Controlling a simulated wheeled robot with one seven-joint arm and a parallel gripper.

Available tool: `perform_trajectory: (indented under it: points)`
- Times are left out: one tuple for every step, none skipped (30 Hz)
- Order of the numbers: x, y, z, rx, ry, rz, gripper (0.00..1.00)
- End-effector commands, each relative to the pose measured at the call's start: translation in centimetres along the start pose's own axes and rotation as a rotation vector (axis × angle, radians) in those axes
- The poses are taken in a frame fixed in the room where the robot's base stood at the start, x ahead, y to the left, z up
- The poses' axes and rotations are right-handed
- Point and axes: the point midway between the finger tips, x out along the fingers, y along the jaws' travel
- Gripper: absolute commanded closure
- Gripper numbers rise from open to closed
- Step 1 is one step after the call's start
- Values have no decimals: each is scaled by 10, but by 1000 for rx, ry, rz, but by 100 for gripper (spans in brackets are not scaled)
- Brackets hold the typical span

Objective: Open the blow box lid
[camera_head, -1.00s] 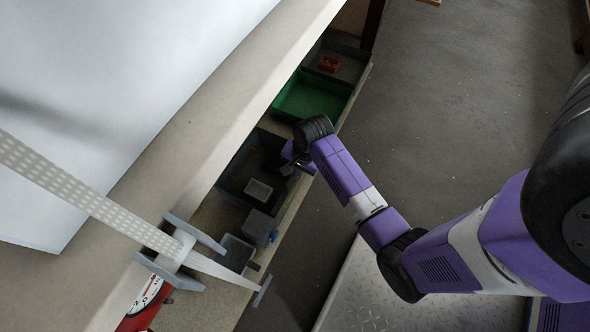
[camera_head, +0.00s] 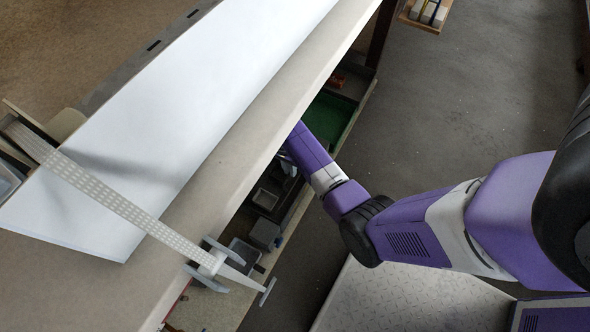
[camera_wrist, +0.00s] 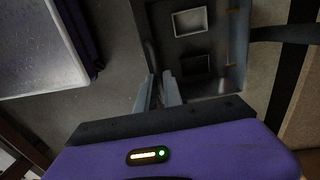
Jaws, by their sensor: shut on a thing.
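In the wrist view a dark grey box (camera_wrist: 216,45) fills the upper middle, with two small rectangular containers in it, one light-rimmed (camera_wrist: 190,22) and one darker (camera_wrist: 195,66). I take this as the blow box; its lid is not clearly made out. My gripper (camera_wrist: 160,80) is shut at the box's near left edge, on a thin part that looks like the lid's edge or handle. The fingers hide most of that part. In the head view my forearm reaches under the bench, and the gripper is mostly hidden behind the bench edge. The dark box (camera_head: 272,178) shows partly there.
The bench (camera_head: 255,140) overhangs the lower shelf. A green bin (camera_head: 328,116), a small grey box (camera_head: 264,234) and a grey tray (camera_head: 241,254) stand on that shelf. A white panel and a perforated strip (camera_head: 110,195) lie above.

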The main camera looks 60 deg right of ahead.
Motion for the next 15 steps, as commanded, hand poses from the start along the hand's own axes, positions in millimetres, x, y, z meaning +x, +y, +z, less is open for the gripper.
perform_trajectory:
  points:
    - [-13,-6,0,0,1,-5,100]
    - [-16,-8,0,0,1,-5,100]
    - [-20,-12,0,0,1,-7,100]
    - [-23,-15,0,0,2,-8,100]
    - [-26,-18,0,-1,2,-10,100]
    - [-29,-21,0,-1,2,-10,100]
    - [-30,-23,0,-1,2,-11,100]
    - [-32,-25,0,-1,3,-13,100]
    - [-35,-28,0,-1,3,-15,100]
    - [-36,-30,0,-1,4,-17,100]
    - [-37,-32,0,-1,3,-17,100]
    - [-38,-33,0,-2,3,-18,100]
    - [-39,-34,0,-2,3,-18,100]
    - [-39,-35,0,-2,3,-18,100]
    - [-40,-36,0,-2,2,-18,100]
